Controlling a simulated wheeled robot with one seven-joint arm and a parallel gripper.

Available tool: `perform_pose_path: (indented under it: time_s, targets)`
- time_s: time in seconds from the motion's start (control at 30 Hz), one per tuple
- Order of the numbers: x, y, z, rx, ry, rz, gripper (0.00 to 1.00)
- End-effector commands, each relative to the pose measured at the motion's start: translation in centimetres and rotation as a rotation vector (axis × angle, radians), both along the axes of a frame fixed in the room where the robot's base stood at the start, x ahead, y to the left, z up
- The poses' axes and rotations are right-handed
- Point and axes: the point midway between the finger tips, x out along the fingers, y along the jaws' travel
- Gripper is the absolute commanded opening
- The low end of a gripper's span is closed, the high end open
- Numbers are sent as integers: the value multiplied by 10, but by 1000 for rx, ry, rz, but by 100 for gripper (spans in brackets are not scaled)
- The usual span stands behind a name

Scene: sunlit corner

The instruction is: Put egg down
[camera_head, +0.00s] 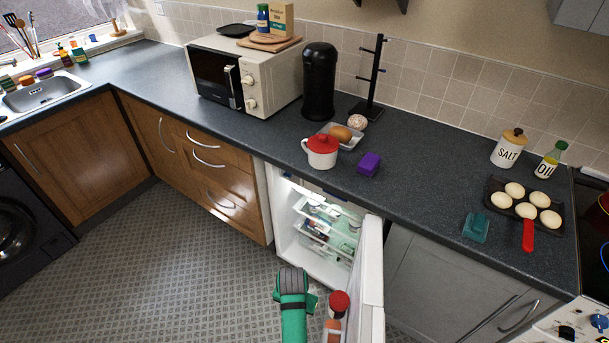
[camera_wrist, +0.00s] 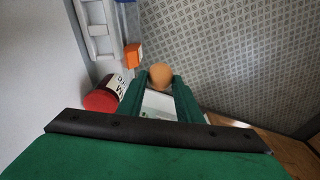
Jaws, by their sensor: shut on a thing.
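A brown egg (camera_wrist: 160,76) shows in the wrist view, between the tips of my green gripper's fingers (camera_wrist: 158,84). My gripper is shut on it. In the head view my green arm reaches in at the bottom centre, in front of the open fridge (camera_head: 287,246) and left of its door. The egg cannot be made out in the head view. A patterned floor shows behind the egg in the wrist view, and I see no surface touching it.
The open fridge door (camera_head: 371,285) stands close on the right of my arm. A red-lidded jar (camera_wrist: 103,98) and an orange box (camera_wrist: 133,55) are near the fingers. The dark counter (camera_head: 420,170) holds a red-lidded pot (camera_head: 321,152), a purple box (camera_head: 369,164) and a pan.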

Motion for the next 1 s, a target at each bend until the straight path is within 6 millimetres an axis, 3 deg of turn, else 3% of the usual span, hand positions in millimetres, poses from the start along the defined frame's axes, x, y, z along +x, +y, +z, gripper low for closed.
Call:
perform_pose_path:
  time_s: [0.2,0.4,1.0]
  targets:
    - [5,-20,10,-4,-15,232,24]
    - [6,-27,14,-10,-21,343,24]
    - [6,-23,15,-10,-22,368,24]
